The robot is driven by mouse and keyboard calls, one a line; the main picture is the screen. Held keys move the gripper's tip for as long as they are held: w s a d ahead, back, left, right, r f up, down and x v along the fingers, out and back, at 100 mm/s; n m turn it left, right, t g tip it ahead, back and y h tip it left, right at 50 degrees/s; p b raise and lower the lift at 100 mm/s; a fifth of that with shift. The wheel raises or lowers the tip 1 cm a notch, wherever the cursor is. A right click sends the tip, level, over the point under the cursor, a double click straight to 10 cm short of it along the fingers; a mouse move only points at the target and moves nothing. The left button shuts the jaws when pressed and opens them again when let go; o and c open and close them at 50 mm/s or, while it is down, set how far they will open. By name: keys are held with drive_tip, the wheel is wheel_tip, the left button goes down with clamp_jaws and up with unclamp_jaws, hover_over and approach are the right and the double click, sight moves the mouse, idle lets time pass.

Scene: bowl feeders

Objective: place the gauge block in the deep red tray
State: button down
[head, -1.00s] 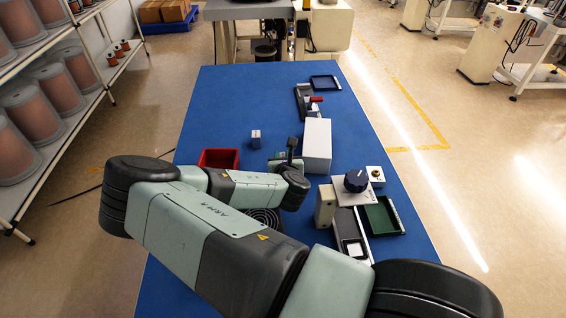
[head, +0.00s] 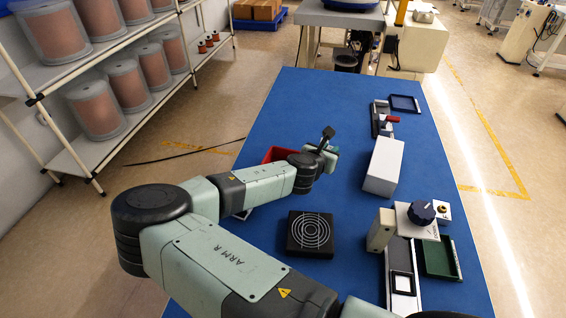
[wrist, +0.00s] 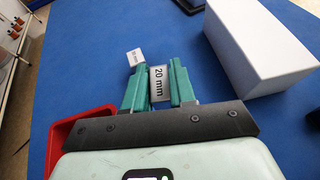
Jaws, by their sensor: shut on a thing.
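My gripper (wrist: 157,67) has teal fingers shut on a small grey gauge block (wrist: 158,84) marked "20 mm". In the head view my gripper (head: 329,154) is just right of the deep red tray, and the held block cannot be made out there. The deep red tray (wrist: 62,133) is at the left of the wrist view, partly hidden by my gripper body. In the head view the red tray (head: 279,153) is partly hidden behind my arm. A second small labelled block (wrist: 134,57) stands on the blue table beyond my left finger.
A large white box (head: 383,167) stands right of my gripper. A black block with white rings (head: 310,234) lies nearer. A fixture with a dark knob (head: 421,212) and a green tray (head: 441,259) are at the right. Blue table is clear beyond the tray.

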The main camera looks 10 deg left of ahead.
drive_tip(key=s+a+r+m+g+h, duration=0.25)
drive_tip(key=a+r+m+h, duration=0.25)
drive_tip(key=a+r, duration=0.45)
wheel_tip(320, 180, down, 10)
drive_tip(key=a, duration=0.1)
drive_tip(key=shift+g, duration=0.45)
drive_tip(key=shift+w+f, duration=0.1)
drive_tip(key=shift+f, duration=0.05)
drive_tip(key=shift+f, duration=0.15)
drive_tip(key=c, duration=0.9)
unclamp_jaws()
